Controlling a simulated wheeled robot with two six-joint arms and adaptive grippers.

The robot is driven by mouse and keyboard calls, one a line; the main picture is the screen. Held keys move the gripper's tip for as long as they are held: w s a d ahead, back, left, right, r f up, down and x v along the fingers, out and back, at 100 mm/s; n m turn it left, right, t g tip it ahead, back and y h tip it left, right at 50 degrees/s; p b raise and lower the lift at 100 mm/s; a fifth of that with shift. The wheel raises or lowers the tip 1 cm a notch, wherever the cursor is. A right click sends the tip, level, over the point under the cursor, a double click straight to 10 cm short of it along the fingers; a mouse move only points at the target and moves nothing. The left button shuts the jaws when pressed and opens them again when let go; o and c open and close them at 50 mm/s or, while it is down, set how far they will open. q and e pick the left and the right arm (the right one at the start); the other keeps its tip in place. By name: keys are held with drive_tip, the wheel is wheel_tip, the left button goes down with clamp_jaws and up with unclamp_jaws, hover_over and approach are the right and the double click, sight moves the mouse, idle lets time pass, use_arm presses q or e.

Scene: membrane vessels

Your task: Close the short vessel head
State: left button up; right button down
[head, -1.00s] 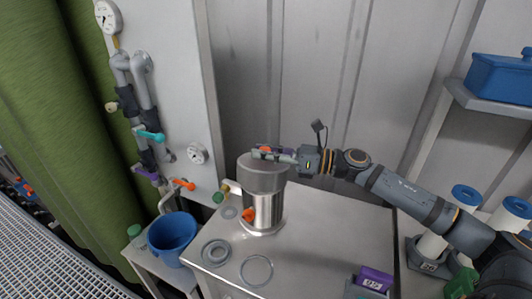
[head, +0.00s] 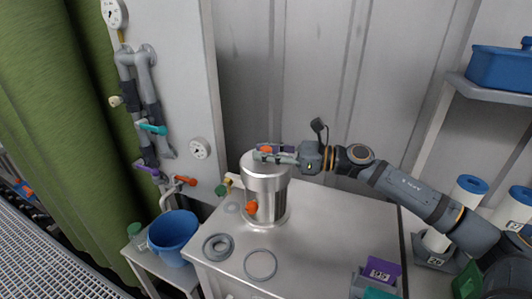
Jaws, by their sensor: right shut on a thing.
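The short steel vessel (head: 266,206) stands upright on the grey bench, with an orange knob low on its front. Its wide steel head (head: 265,174) sits on top of the vessel body with no visible gap. My right gripper (head: 267,153) reaches in from the right, level over the head. It is shut at the top of the head, beside a small orange part; the exact grip point is too small to tell. My left gripper is not in view.
Flat rings (head: 217,247) and a thin ring (head: 260,265) lie on the bench (head: 330,225) in front of the vessel. A blue bucket (head: 173,236) stands at left below pipes with coloured valves (head: 153,128). White cylinders with blue tops (head: 468,190) stand at right.

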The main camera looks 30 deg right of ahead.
sight(266, 148)
drive_tip(key=c, duration=1)
unclamp_jaws()
drive_tip(key=shift+c, duration=0.2)
drive_tip(key=shift+r, duration=0.25)
wheel_tip(266, 148, up, 9)
drive_tip(key=shift+r, duration=0.2)
